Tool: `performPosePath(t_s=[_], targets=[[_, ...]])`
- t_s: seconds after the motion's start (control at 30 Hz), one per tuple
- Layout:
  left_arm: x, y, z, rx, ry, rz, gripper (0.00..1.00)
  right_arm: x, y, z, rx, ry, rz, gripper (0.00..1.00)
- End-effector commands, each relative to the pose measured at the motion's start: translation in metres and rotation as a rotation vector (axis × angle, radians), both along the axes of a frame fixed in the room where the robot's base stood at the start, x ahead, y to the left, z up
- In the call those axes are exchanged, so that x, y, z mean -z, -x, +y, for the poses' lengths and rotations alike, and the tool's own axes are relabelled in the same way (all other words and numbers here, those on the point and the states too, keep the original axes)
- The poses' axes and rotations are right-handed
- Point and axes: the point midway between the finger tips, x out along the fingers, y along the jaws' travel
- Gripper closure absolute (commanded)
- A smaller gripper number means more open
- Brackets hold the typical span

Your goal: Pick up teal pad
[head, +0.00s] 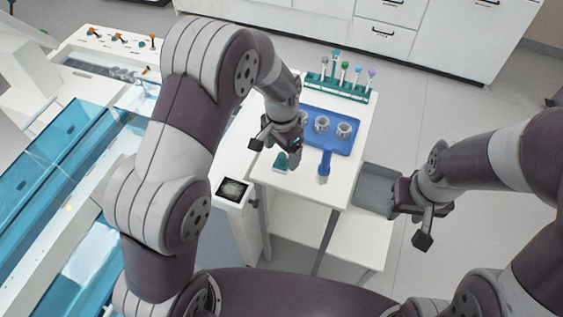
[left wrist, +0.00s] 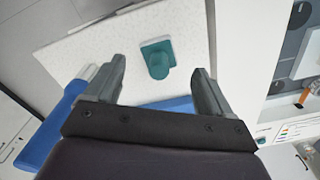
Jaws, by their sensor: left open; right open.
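The teal pad (head: 281,162) lies on the white table near its left front edge. In the left wrist view the teal pad (left wrist: 157,57) is a small square base with a rounded knob on it. My left gripper (head: 276,150) is open and above the pad, partly covering it in the head view. In the left wrist view the pad shows between and a little beyond the open fingers, with nothing held. My right gripper (head: 408,222) is open and empty, off the right side of the table and apart from the pad.
A blue tray (head: 346,146) with grey ring holders stands just behind the pad. A blue-capped tube (head: 325,163) is right of the pad. A teal rack (head: 345,91) with several capped tubes stands at the back. A grey bin (head: 374,187) is beside the table's right edge.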

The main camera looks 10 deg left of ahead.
Motion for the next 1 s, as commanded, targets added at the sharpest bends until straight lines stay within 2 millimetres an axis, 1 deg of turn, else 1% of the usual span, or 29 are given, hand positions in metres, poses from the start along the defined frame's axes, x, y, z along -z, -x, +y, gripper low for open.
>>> performPosePath(t_s=[0.03, 0.1, 0.2, 0.3, 0.43, 0.47, 0.5, 0.57, 0.6, 0.63, 0.87, 1.0], targets=[[0.011, 0.002, 0.000, 0.000, -0.002, 0.005, 0.17, 0.000, 0.000, 0.000, 0.000, 0.000, 0.000, 0.57], [0.024, 0.002, 0.000, -0.001, -0.002, 0.005, 0.17, 0.000, 0.000, 0.000, 0.000, 0.000, 0.000, 0.57], [0.037, 0.002, 0.000, -0.001, -0.001, 0.003, 0.17, 0.001, 0.000, 0.000, 0.000, 0.000, 0.000, 0.57], [0.040, 0.001, 0.000, -0.001, 0.000, 0.000, 0.17, 0.001, 0.000, 0.000, 0.000, 0.000, 0.000, 0.57], [0.040, 0.001, 0.000, -0.001, 0.000, 0.000, 0.17, 0.001, 0.000, 0.000, 0.000, 0.000, 0.000, 0.57], [0.040, 0.001, 0.000, -0.001, 0.000, 0.000, 0.20, 0.001, 0.000, 0.000, 0.000, 0.000, 0.000, 0.57], [0.040, 0.001, 0.000, -0.001, 0.000, 0.000, 0.33, 0.001, 0.000, 0.000, 0.000, 0.000, 0.000, 0.57], [0.040, 0.001, 0.000, -0.001, 0.000, 0.000, 0.53, 0.001, 0.000, 0.000, 0.000, 0.000, 0.000, 0.57], [0.040, 0.001, 0.000, -0.001, 0.000, 0.000, 0.66, 0.001, 0.000, 0.000, 0.000, 0.000, 0.000, 0.57], [0.040, 0.001, 0.000, -0.001, 0.000, 0.000, 0.68, 0.001, 0.000, 0.000, 0.000, 0.000, 0.000, 0.57], [0.040, 0.001, 0.000, -0.001, 0.000, 0.000, 0.68, 0.001, 0.000, 0.000, 0.000, 0.000, 0.000, 0.57], [0.034, 0.001, 0.000, -0.001, 0.000, 0.000, 0.68, 0.000, 0.000, 0.000, 0.000, 0.000, 0.000, 0.57]])
